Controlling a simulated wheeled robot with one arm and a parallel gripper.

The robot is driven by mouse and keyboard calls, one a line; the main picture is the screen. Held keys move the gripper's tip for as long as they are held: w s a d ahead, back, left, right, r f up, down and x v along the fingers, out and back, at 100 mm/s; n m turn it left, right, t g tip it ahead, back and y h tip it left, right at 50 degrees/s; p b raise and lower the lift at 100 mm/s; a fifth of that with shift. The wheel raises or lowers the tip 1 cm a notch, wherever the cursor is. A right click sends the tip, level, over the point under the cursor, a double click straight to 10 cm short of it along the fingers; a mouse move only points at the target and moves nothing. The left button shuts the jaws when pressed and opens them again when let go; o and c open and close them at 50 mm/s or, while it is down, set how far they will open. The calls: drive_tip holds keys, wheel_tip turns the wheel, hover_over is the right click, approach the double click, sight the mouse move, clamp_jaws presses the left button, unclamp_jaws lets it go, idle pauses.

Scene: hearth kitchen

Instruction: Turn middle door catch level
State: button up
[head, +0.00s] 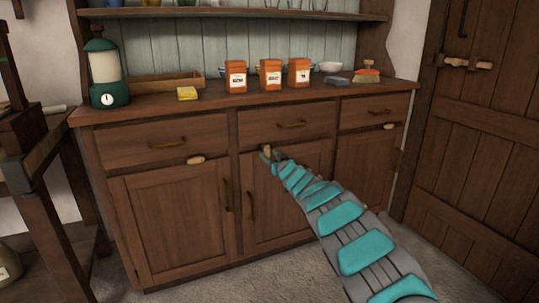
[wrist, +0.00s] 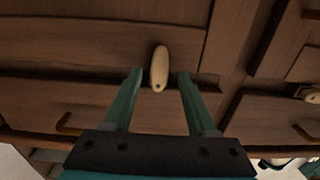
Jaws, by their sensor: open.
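The middle door catch is a pale wooden peg between the fingers in the wrist view (wrist: 159,64). It stands upright there, lengthwise between the fingers, with a dark pivot spot near its lower end. In the head view its pale end (head: 266,149) shows at the top of the middle door (head: 288,190), below the middle drawer. My gripper (wrist: 161,74) is open, with one green finger on each side of the catch and a visible gap to both. In the head view my gripper (head: 271,155) is small and partly merges with the catch.
The left catch (head: 196,160) and right catch (head: 388,127) lie about level. A drawer handle (head: 291,125) and door handles (head: 250,205) stick out nearby. A green lantern (head: 107,75), a yellow sponge (head: 187,93) and orange tins (head: 236,77) stand on the sideboard top.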

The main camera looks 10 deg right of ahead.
drive_tip(key=shift+w+r, duration=0.1)
drive_tip(key=shift+w, duration=0.4)
drive_tip(key=shift+a, duration=0.1)
clamp_jaws()
idle(0.4)
